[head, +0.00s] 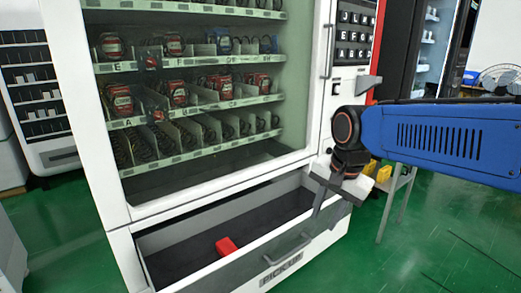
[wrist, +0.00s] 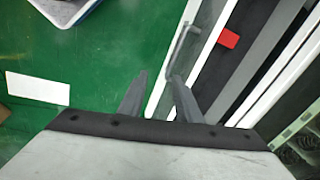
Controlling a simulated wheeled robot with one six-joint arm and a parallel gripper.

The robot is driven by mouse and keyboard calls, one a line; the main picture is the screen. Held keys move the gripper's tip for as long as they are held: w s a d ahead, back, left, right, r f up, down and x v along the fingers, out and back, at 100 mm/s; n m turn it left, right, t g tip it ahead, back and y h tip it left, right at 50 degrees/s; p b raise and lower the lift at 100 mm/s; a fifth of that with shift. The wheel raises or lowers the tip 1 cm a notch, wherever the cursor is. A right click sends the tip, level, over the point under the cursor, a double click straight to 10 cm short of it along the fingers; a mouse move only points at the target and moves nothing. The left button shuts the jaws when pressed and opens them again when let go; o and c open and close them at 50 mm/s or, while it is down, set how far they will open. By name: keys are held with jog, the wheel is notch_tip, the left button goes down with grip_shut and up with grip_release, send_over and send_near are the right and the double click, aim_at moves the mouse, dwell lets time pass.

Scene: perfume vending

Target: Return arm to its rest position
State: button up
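My gripper (head: 328,198) hangs at the right end of the pickup drawer's front, with my blue arm reaching in from the right. In the wrist view, my gripper (wrist: 158,84) shows two dark fingers standing apart with nothing held between them. The drawer handle (wrist: 186,42) appears just beyond the right fingertip; I cannot tell whether they touch. The pickup drawer (head: 185,278) of the white vending machine (head: 75,80) is pulled open. A red box (head: 227,246) lies inside on the dark floor; it also shows in the wrist view (wrist: 229,38).
Shelves behind the glass hold several red boxes (head: 120,98). A grey stand (head: 398,190) with yellow items (head: 383,174) is to the right, near my wrist. Another vending machine (head: 38,90) stands at left. Green floor (head: 440,240) is open at the right front.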

jog(key=s+d+f+n+t, duration=0.1)
jog(key=s+d+f+n, duration=0.2)
jog(key=s, duration=0.4)
jog(key=s+d+f+n+t+h, duration=0.1)
jog(key=s+d+f+n, duration=0.3)
jog(key=s+d+n, duration=0.1)
jog(key=shift+s+d+n, duration=0.4)
jog(key=shift+s+d, duration=0.4)
jog(key=shift+s, duration=0.45)
